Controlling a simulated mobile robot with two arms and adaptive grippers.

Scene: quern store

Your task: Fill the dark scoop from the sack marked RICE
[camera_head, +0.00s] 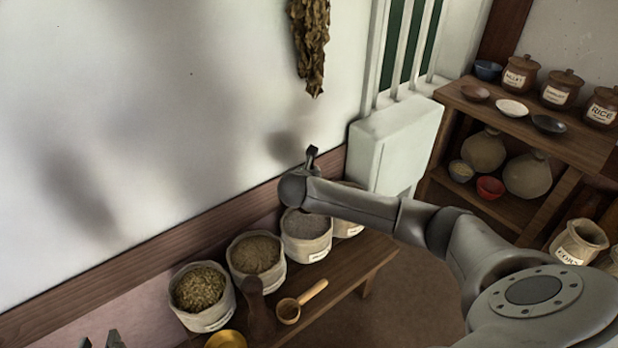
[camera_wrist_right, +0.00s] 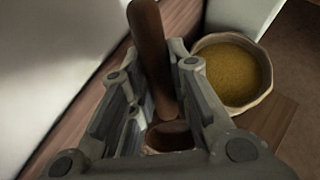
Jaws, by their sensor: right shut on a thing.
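My right arm reaches in from the right, and its gripper (camera_head: 306,170) is above the far end of the bench, by the wall. In the right wrist view, the right gripper (camera_wrist_right: 160,105) is shut on the handle of a dark brown scoop (camera_wrist_right: 150,50). Part of the scoop's bowl shows low between the fingers; its contents are hard to make out. A sack of yellowish grain (camera_wrist_right: 237,75) is beside the scoop. Sacks stand in a row: greenish (camera_head: 202,290), brown (camera_head: 256,255), greyish (camera_head: 306,232); my wrist partly hides the farthest. Their labels are unreadable. My left gripper (camera_head: 102,341) is open, cut by the bottom edge.
A light wooden scoop (camera_head: 300,302), a dark brown upright object (camera_head: 258,308) and a yellow bowl (camera_head: 226,340) are at the bench front. Shelves (camera_head: 520,125) at right hold labelled jars, small bowls and larger pots. A white cabinet (camera_head: 392,150) stands past the bench.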

